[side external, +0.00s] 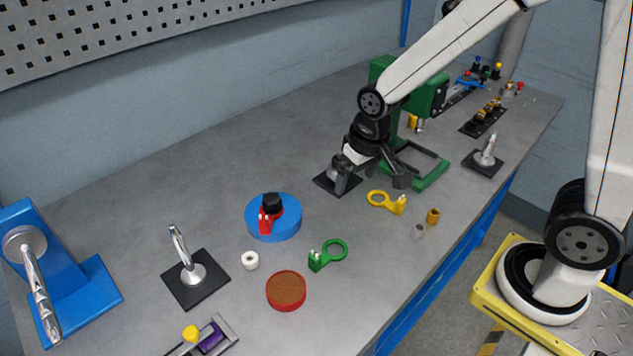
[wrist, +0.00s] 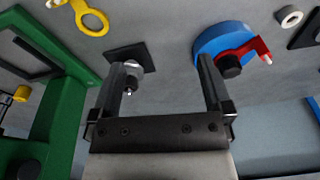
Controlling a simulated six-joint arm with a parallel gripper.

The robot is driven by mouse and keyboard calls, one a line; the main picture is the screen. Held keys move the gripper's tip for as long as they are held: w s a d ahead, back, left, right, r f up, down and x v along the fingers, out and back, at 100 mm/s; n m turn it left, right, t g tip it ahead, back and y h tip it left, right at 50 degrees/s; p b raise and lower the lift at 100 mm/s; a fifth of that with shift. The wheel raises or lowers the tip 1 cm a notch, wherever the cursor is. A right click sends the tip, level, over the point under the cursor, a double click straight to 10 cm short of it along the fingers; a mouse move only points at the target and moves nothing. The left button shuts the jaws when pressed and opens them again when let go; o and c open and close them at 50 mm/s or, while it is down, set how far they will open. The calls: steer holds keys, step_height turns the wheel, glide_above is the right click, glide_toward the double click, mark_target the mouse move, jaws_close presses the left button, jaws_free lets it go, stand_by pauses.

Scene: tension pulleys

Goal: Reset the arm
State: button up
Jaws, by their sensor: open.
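My gripper (wrist: 163,88) is open and empty in the wrist view, with its two fingers spread wide. In the side view my gripper (side external: 370,183) is low over the back half of the bench, in front of the green machine frame (side external: 432,175). A black square base (wrist: 120,56) with a metal post (wrist: 131,66) shows just beyond the left finger in the wrist view. In the side view this base (side external: 322,180) is partly hidden by my gripper. I cannot tell whether a finger touches the post.
A blue disc (side external: 262,222) with a red and black piece is left of my gripper. A yellow ring part (side external: 379,198), green ring part (side external: 335,250), white ring (side external: 250,260) and red-rimmed brown disc (side external: 286,290) lie around. A blue stand (side external: 90,290) is far left. The bench's back left is clear.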

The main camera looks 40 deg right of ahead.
steer(key=s+d+f+n, duration=0.1)
steer(key=s+d, duration=0.1)
steer(key=s, duration=0.4)
steer(key=shift+s+d+t, duration=0.35)
steer(key=shift+t, duration=0.05)
stand_by(0.6)
